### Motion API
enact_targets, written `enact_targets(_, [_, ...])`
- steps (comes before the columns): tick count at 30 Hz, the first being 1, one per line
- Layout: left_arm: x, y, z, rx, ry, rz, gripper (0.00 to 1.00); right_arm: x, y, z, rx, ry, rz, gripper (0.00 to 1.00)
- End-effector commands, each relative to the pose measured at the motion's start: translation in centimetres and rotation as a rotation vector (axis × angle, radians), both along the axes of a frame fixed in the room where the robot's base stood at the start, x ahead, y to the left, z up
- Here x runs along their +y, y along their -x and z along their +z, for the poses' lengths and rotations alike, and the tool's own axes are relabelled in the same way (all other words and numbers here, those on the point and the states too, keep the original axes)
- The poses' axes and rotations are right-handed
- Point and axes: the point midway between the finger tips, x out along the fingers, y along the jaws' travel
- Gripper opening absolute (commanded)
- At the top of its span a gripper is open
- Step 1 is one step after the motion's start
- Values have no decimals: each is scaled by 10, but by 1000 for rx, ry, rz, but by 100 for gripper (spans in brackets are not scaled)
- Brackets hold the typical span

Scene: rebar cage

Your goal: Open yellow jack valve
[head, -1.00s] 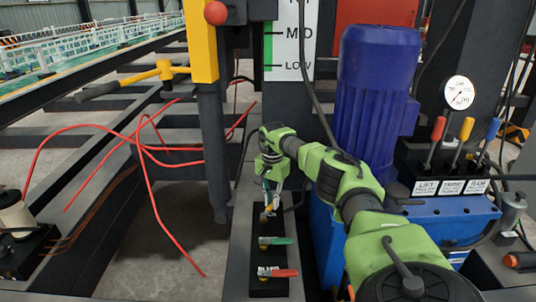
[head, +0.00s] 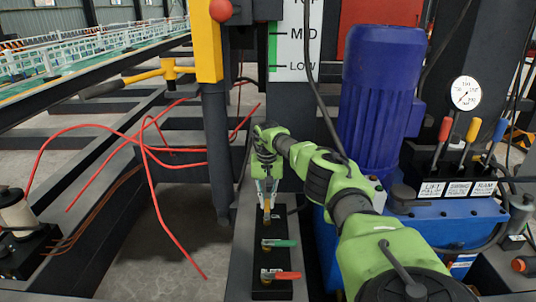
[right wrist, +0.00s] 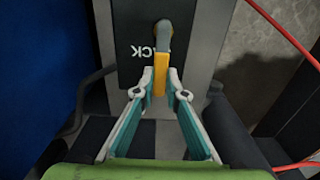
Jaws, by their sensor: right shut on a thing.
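The yellow jack valve handle (head: 267,214) is the top one in a column of three on a black valve panel, below my right gripper in the head view. In the right wrist view the yellow handle (right wrist: 160,76) points from its grey pivot toward me, along the panel marked "JACK", which reads upside down. My right gripper (head: 267,200) is shut on this handle; its fingertips (right wrist: 158,74) lie one on each side of it. The fingers partly hide the handle in the head view. My left gripper is not in view.
A green handle (head: 280,243) and a red handle (head: 283,275) sit below on the panel. A blue motor (head: 378,95) and a lever block (head: 456,185) with red, yellow and blue levers stand right. Red hoses (head: 153,185) hang left.

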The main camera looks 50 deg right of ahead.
Motion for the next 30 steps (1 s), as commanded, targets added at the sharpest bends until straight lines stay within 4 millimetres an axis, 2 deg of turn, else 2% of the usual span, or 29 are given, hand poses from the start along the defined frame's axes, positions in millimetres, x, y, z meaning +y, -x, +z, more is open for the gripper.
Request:
enact_targets(11, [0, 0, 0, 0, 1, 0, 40, 2, -1, 0, 0, -2, 10, 0])
enact_targets(12, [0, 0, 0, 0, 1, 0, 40, 2, -1, 0, 0, -2, 10, 22])
enact_targets(13, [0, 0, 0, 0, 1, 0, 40, 2, -1, 0, 0, -2, 10, 29])
enact_targets(24, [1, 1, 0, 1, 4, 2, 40, 1, 0, 2, 0, 0, 6, 29])
enact_targets(26, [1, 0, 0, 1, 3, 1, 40, 1, -1, 7, -1, -1, 6, 29])
enact_targets(30, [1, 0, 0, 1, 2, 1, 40, 0, -1, 28, -4, 0, 7, 29])
